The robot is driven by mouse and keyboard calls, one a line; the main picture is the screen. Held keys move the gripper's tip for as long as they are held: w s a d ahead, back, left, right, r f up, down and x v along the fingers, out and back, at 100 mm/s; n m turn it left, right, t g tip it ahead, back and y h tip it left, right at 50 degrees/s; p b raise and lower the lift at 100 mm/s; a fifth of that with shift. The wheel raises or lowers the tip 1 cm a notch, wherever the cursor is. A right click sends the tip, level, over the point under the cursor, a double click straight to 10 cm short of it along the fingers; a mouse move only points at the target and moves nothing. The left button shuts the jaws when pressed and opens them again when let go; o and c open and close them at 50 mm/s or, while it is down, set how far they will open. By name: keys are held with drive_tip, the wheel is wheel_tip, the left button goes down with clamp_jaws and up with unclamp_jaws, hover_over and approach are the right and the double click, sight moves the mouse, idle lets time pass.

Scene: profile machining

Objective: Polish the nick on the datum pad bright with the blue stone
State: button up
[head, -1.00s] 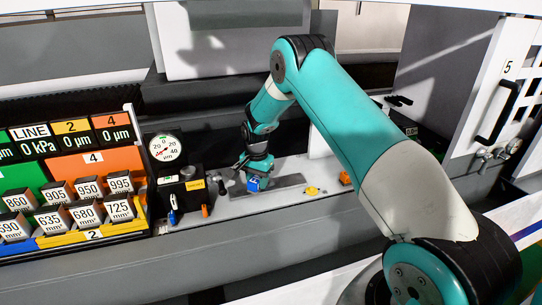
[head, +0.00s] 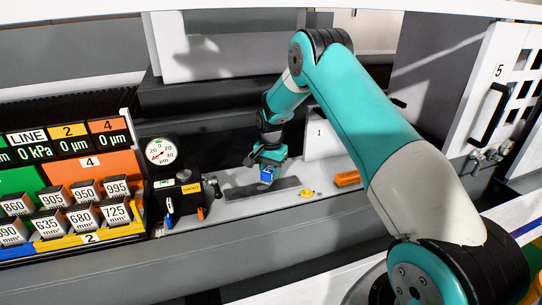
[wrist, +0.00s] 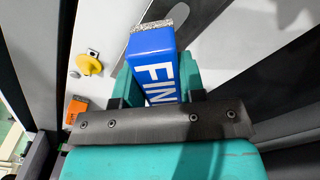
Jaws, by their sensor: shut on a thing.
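The blue stone (head: 267,175) is a blue block with white letters "FIN" in the wrist view (wrist: 154,62). Its far end is rough and speckled grey. My gripper (head: 266,160) is shut on it and holds it over the dark grey flat strip (head: 240,191) on the light ledge, which looks like the datum pad. I cannot tell whether the stone touches the strip. No nick can be made out; the stone and gripper cover part of the strip.
A yellow knob (head: 307,193) and an orange block (head: 347,179) are right of the strip. A dial gauge (head: 160,154), a black device (head: 178,196) and blue and orange handled tools stand left. A white panel marked 1 (head: 319,133) rises behind.

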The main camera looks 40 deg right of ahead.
drive_tip(key=shift+r+p, duration=1.1)
drive_tip(key=shift+r, duration=1.2)
drive_tip(key=shift+s, duration=0.1)
